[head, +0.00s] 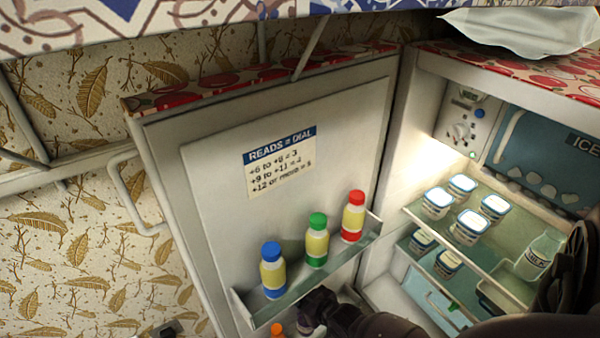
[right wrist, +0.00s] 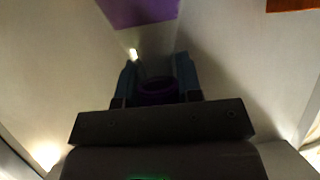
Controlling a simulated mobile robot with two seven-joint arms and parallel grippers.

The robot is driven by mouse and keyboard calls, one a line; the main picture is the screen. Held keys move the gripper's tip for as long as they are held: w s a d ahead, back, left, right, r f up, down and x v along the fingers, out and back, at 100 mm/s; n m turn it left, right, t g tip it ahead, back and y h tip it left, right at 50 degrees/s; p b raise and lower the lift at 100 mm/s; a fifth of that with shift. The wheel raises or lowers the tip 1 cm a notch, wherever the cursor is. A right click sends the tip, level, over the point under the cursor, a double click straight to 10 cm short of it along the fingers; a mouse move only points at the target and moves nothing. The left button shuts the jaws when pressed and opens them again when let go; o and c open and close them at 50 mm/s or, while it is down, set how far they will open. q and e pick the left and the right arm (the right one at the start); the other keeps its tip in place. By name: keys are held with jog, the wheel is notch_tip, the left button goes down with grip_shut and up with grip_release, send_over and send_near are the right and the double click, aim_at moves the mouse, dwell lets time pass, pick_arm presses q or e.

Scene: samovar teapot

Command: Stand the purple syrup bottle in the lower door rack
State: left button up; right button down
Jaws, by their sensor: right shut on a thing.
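My right gripper (head: 318,308) reaches in at the bottom of the head view, just below the upper door rack. In the right wrist view its blue fingers (right wrist: 157,82) are shut on the dark purple syrup bottle (right wrist: 158,92), of which only the round top shows. The bottle is hidden in the head view, and I cannot tell whether its base touches anything. The lower door rack is mostly below the head view's edge; an orange-capped bottle (head: 277,329) shows there. A purple patch (right wrist: 140,12) lies ahead of the fingers in the wrist view. My left gripper is not seen.
The upper rack (head: 251,317) on the open fridge door (head: 200,160) holds blue (head: 272,270), green (head: 317,240) and red (head: 353,216) capped bottles. An orange patch (right wrist: 292,5) shows in the wrist view.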

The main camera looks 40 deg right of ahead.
jog(key=shift+f+b, duration=0.3)
jog(key=shift+f, duration=0.55)
pick_arm(q)
jog(key=b, duration=0.1)
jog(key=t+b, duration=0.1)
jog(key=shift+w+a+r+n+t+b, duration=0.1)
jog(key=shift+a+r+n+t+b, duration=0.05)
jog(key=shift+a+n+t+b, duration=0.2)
pick_arm(e)
jog(key=f, duration=0.3)
jog(key=shift+w+f, duration=0.25)
jog(key=shift+f, duration=0.2)
jog(key=shift+f, duration=0.15)
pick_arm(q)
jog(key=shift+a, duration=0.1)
pick_arm(e)
jog(key=c, duration=0.8)
grip_release()
jog(key=shift+r, duration=0.2)
